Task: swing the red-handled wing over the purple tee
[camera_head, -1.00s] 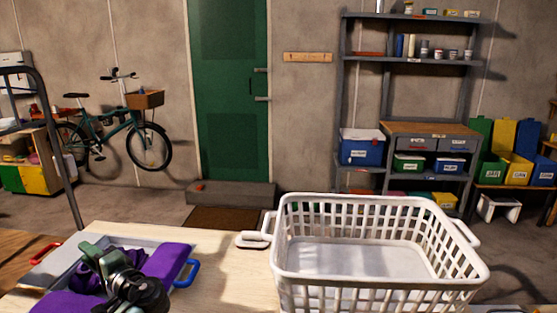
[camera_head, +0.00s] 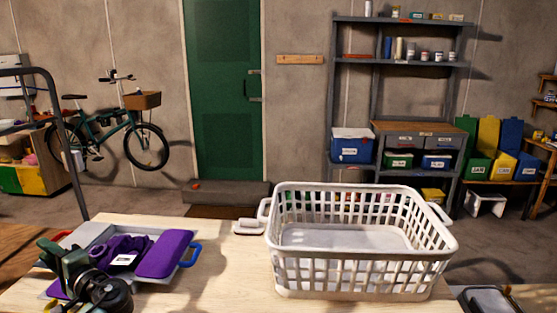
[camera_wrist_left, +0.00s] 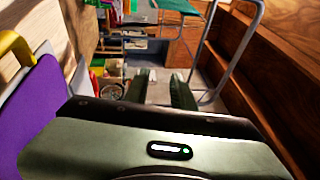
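The purple tee (camera_head: 130,246) lies bunched on a grey folding board (camera_head: 94,236) at the table's left, with a small white label showing. A flat purple part lies on the board's right side beside the blue handle (camera_head: 191,256). The red handle (camera_head: 62,236) shows at the board's far left edge; the rest of its wing is mostly hidden by my arm. My left gripper (camera_head: 64,262) is over the board's left part. In the left wrist view its green fingers (camera_wrist_left: 162,86) are apart with nothing between them. Purple cloth (camera_wrist_left: 52,112) and a yellow handle (camera_wrist_left: 14,46) show there too. My right gripper is out of view.
A white laundry basket (camera_head: 352,272) stands on the table right of the board. Bare tabletop (camera_head: 225,275) lies between them. A grey metal frame (camera_head: 62,140) stands beyond the table at the left. A bicycle, green door and shelves are at the back.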

